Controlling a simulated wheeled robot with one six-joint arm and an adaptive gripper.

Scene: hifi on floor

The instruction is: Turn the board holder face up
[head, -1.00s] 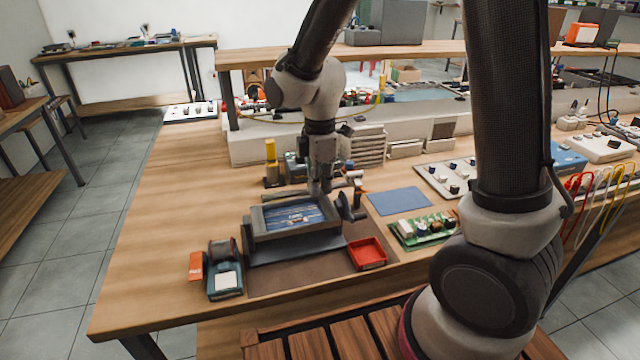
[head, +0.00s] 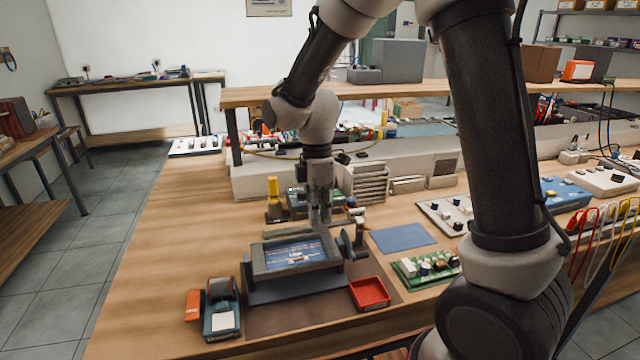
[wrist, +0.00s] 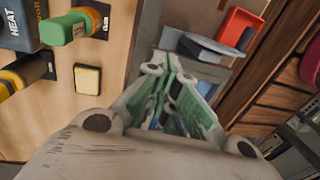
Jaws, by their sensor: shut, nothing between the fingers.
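The board holder (head: 272,271) is a dark grey frame on a grey base, near the front of the bench. A blue panel with pale marks (head: 295,252) shows in its frame, facing up and toward the head camera. A dark crank or knob (head: 359,240) stands at its right side. My gripper (head: 320,221) points down at the holder's back edge, right of its middle. It is shut and empty; I cannot tell whether it touches the frame. In the wrist view my fingers (wrist: 172,95) show foreshortened and hide what lies under them.
A red tray (head: 370,293) lies right of the holder, with a green circuit board (head: 428,268) beyond. A blue-grey device (head: 221,318) stands at front left. A yellow-topped tool (head: 273,190) and a shelf unit stand behind. The bench's left side is clear.

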